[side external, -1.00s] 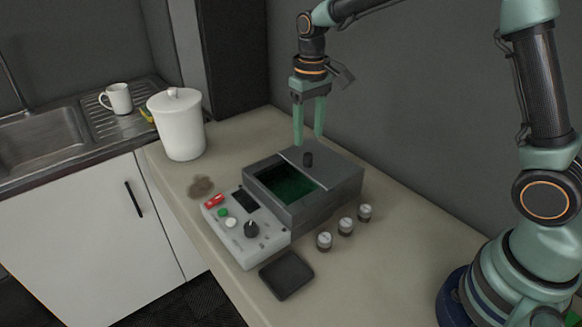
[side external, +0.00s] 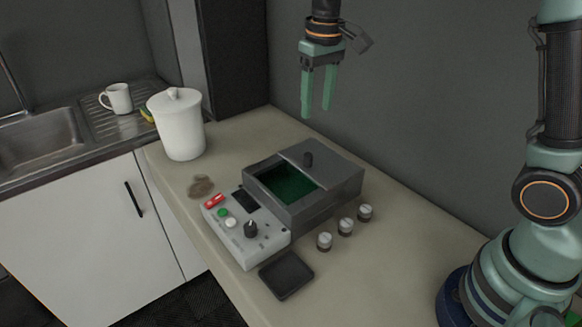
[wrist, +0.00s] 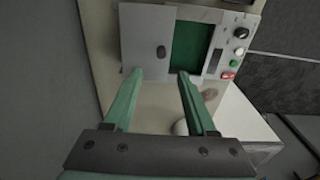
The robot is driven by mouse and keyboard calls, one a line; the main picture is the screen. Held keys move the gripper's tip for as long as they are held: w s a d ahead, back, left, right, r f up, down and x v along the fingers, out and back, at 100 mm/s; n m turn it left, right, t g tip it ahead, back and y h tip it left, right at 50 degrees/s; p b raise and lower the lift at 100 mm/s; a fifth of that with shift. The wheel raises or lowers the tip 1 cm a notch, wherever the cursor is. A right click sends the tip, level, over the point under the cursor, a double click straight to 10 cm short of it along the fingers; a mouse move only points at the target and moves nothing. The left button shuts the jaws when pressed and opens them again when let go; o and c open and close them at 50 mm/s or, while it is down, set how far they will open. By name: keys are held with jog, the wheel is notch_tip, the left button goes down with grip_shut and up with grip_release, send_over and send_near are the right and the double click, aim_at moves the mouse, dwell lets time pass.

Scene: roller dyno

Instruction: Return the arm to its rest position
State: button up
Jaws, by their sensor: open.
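My gripper (side external: 318,112) has green fingers that point down. It is open and empty, in the air well above the grey dyno box and toward the wall behind it. The wrist view also shows my gripper (wrist: 160,73) with its two fingers apart and nothing between them. The grey box (side external: 325,205) stands on the counter with its sliding lid (side external: 335,165) partly back, so a green interior (side external: 290,185) shows. A black knob (side external: 308,159) stands on the lid. The box lid (wrist: 146,45) and green interior (wrist: 190,47) also show in the wrist view.
A control panel (side external: 262,240) with buttons and a dial adjoins the box. Three small jars (side external: 345,227) stand right of it, and a black pad (side external: 287,275) lies in front. A white canister (side external: 177,125), a mug (side external: 117,98) and a sink (side external: 40,140) are at left.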

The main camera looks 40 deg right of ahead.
jog(key=s+d+r+t, duration=0.1)
jog(key=s+t, duration=0.4)
jog(key=s, duration=1)
jog(key=shift+d+r, duration=0.3)
jog(key=shift+d, duration=0.6)
